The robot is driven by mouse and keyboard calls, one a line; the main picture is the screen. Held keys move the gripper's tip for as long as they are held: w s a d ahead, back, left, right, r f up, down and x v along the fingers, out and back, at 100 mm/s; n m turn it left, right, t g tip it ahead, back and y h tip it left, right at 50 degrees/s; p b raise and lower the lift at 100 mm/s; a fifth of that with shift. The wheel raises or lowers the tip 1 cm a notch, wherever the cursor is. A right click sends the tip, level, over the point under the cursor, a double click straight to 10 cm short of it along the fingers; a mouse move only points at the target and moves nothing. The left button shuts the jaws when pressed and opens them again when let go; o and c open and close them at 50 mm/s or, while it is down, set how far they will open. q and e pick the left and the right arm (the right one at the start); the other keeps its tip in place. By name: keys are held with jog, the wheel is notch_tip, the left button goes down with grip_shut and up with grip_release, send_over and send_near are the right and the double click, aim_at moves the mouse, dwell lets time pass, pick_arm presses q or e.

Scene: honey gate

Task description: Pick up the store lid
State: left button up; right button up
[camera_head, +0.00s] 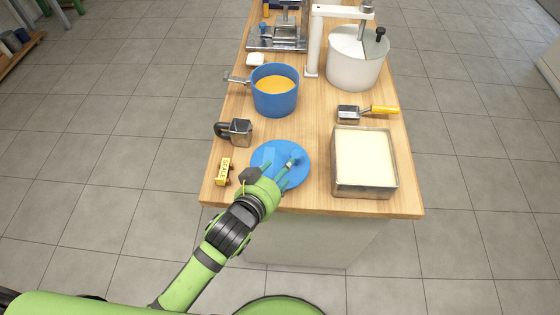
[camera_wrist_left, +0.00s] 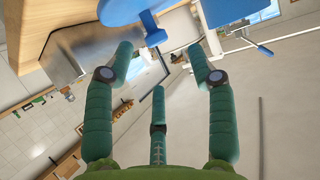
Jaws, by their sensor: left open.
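The store lid (camera_head: 302,170) is a flat blue disc near the front edge of the wooden table, between a small yellow block and a square pan. In the left wrist view the blue lid (camera_wrist_left: 120,10) shows at the top, with a small blue handle (camera_wrist_left: 152,28) sticking out from it. My left gripper (camera_head: 281,167) reaches over the lid from the front and hides part of it. In the left wrist view its green fingers (camera_wrist_left: 160,60) are spread with nothing between them, and the handle lies just beyond the tips. My right gripper is out of view.
The square pan (camera_head: 333,182) with pale filling stands right of the lid. Behind are a blue pot (camera_head: 274,102), a yellow-handled scoop (camera_head: 382,110) and a white drum (camera_head: 352,68).

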aim_at(292, 169)
pick_arm(q)
jog(key=shift+w+d+r, duration=0.15)
jog(key=shift+w+d, duration=0.15)
jog(key=shift+d, duration=0.05)
jog(key=shift+w+d, duration=0.15)
jog(key=shift+w, duration=0.2)
jog(key=shift+f+p+x, duration=0.1)
jog(key=shift+p+x, duration=0.25)
jog(key=shift+x, duration=1.15)
jog(key=shift+f+p+x, duration=0.15)
jog(key=shift+p+x, duration=0.2)
jog(key=shift+x, duration=1.1)
jog(key=shift+s+d, duration=0.1)
jog(key=shift+s, duration=0.1)
grip_shut()
